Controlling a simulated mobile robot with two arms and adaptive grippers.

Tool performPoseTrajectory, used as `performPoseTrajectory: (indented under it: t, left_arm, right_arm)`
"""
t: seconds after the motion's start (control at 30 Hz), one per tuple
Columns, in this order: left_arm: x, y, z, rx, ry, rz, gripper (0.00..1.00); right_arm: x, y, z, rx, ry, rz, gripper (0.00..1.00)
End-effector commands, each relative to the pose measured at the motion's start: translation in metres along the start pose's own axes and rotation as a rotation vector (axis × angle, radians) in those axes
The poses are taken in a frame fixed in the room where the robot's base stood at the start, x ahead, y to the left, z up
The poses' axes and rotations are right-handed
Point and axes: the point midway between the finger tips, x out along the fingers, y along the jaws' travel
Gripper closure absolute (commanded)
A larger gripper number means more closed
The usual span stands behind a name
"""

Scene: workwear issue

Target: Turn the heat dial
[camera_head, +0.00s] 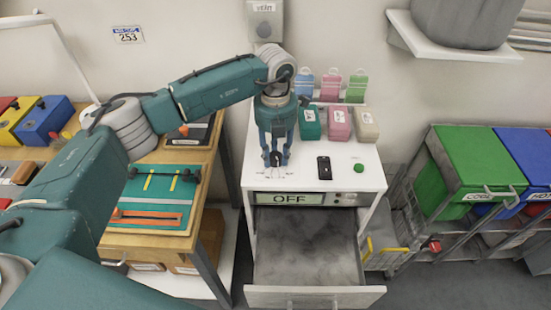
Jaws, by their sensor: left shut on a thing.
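My left gripper (275,161) points down onto the top of a white cabinet (310,178). Its fingers are closed around a small dark knob that I take to be the heat dial, mostly hidden by the fingertips. Faint marks show on the white top around it. The display (290,199) on the cabinet's front, below the gripper, reads OFF. My right gripper is out of view.
A black device (324,168) and a green button (359,167) are right of the gripper. Small coloured containers stand behind. The drawer (312,297) below hangs open. A workbench is left; coloured bins (474,160) are right.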

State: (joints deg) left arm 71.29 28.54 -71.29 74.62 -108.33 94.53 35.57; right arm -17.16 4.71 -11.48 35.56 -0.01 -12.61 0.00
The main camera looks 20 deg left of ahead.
Motion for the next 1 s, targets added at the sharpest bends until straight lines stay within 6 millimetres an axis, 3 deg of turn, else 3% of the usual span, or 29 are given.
performPoseTrajectory:
  t: [0.2, 0.77, 0.8, 0.87, 1.0]
  left_arm:
    - [0.0006, 0.0002, 0.0008, 0.086, -0.003, 0.000, 0.95]
    - [-0.0011, 0.0000, 0.0006, 0.120, -0.002, -0.001, 0.95]
    - [-0.0011, 0.0000, 0.0007, 0.120, -0.002, -0.001, 0.61]
    - [-0.0010, 0.0000, 0.0006, 0.120, -0.002, -0.001, 0.50]
    - [-0.0007, 0.0000, 0.0004, 0.120, -0.001, -0.001, 0.50]
  right_arm:
    - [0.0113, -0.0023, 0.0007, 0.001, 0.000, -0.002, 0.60]
    - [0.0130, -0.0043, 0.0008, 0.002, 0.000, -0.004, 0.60]
    - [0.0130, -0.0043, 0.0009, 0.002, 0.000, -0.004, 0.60]
    - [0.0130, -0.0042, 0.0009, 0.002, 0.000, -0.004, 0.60]
    - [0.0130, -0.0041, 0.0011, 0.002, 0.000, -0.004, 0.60]
